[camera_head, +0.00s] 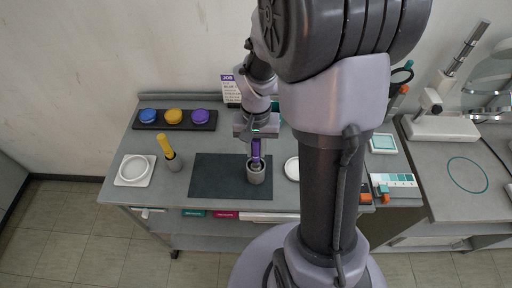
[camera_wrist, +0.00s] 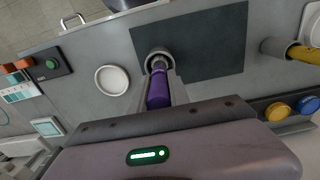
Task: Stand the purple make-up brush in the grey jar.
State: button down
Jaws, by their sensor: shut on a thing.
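The purple make-up brush (camera_head: 255,150) is upright below my gripper (camera_head: 256,138) in the head view, with its lower end at the mouth of the grey jar (camera_head: 257,175). My gripper is shut on the brush. In the wrist view the purple brush (camera_wrist: 159,92) shows between the fingers, and its far end overlaps the opening of the grey jar (camera_wrist: 150,56). How deep the brush sits in the jar cannot be told. The jar stands on the dark mat (camera_head: 215,176), near its right side.
A white round dish (camera_head: 135,169) is at far left. Blue, yellow and purple round pots sit on a dark tray (camera_head: 145,126) behind. A white ring dish (camera_head: 291,168) is right of the mat.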

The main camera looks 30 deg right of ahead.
jog(key=shift+f+b, duration=1.35)
jog(key=shift+f, duration=0.1)
jog(key=c, duration=1.1)
grip_release()
jog(key=shift+c, duration=0.2)
jog(key=shift+r, duration=0.1)
notch_tip(320, 180, up, 18)
jog(key=p, duration=0.6)
jog(key=shift+f, duration=0.25)
